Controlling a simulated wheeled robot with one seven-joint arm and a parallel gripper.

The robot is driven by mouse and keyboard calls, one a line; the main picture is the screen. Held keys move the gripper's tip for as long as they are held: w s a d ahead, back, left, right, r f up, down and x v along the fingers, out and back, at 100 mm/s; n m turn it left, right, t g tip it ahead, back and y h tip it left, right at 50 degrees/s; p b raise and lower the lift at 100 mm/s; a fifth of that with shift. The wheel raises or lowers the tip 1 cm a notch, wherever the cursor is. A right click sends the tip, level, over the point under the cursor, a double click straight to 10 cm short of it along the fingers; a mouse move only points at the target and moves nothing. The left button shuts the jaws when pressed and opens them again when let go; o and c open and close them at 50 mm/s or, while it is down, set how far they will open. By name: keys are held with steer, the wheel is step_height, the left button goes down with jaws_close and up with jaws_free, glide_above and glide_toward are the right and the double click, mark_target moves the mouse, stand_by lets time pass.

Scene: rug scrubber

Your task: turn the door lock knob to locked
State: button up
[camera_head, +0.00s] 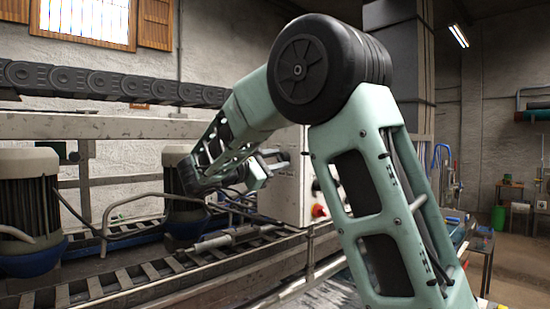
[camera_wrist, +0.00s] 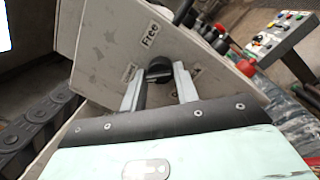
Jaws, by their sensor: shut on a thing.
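The door lock knob (camera_wrist: 158,70) is black and sits on a pale, scuffed panel (camera_wrist: 98,42) in the wrist view. My gripper (camera_wrist: 160,74) has its two grey fingers on either side of the knob and is shut on it. A printed label reading "Free" (camera_wrist: 150,34) is on the panel above the knob. Smaller labels sit left and right of the knob; their words are too small to read. In the head view my gripper (camera_head: 272,163) is at the pale control box (camera_head: 292,200), and the knob is hidden there.
A grey panel with coloured buttons (camera_wrist: 284,33) and a red button (camera_wrist: 245,68) are right of the knob. A dark chain (camera_wrist: 38,122) runs at left. In the head view, motors (camera_head: 30,200) and a slatted conveyor (camera_head: 110,278) stand left of the box.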

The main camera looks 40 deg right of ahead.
steer(key=shift+f, duration=0.3)
steer(key=o, duration=0.9)
steer(key=shift+o, duration=0.2)
steer(key=shift+r, duration=0.15)
steer(key=a+f+b, duration=0.1)
steer(key=a+b, duration=0.5)
steer(key=a, duration=1.1)
steer(key=shift+w+a+f, duration=0.15)
steer(key=shift+w+f, duration=0.25)
